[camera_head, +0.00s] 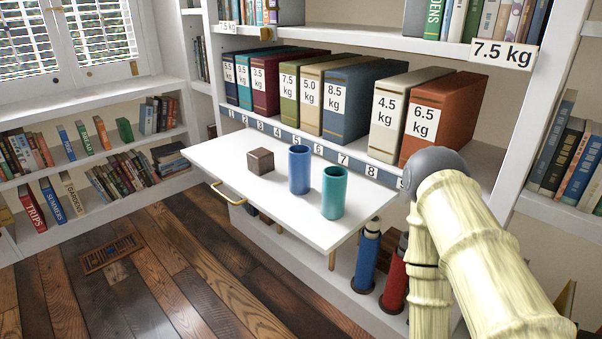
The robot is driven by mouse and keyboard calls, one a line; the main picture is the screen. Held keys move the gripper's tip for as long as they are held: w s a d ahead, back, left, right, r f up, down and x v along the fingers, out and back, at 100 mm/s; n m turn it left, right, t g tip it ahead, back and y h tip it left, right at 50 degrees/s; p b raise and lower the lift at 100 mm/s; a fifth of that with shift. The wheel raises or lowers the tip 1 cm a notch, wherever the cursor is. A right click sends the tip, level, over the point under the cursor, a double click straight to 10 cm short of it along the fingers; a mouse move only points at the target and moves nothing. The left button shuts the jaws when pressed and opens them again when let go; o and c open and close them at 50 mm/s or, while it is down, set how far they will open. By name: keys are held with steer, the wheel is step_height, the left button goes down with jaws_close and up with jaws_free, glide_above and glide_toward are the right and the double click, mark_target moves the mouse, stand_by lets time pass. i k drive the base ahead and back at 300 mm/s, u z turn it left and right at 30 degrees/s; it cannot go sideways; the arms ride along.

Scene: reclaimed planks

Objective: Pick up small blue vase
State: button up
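The small blue vase (299,171) stands upright on a white pull-out board (220,158). It is a plain cylinder with an open top. A teal vase (334,193) of similar shape stands close to its right and nearer to me. A small brown cube (260,161) lies to its left. My arm enters from the lower right, in front of the shelf. My gripper is not visible in this view, so its state and what it may hold cannot be seen.
Large labelled binders (347,101) stand on the shelf behind the board. A blue bottle (367,258) and a red bottle (395,280) stand below the board's right side. The board's left half is mostly bare. Wooden floor (200,290) lies open in front.

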mark_target(300, 156)
steer(key=z, duration=0.9)
steer(key=k, duration=0.55)
steer(key=u, duration=1.65)
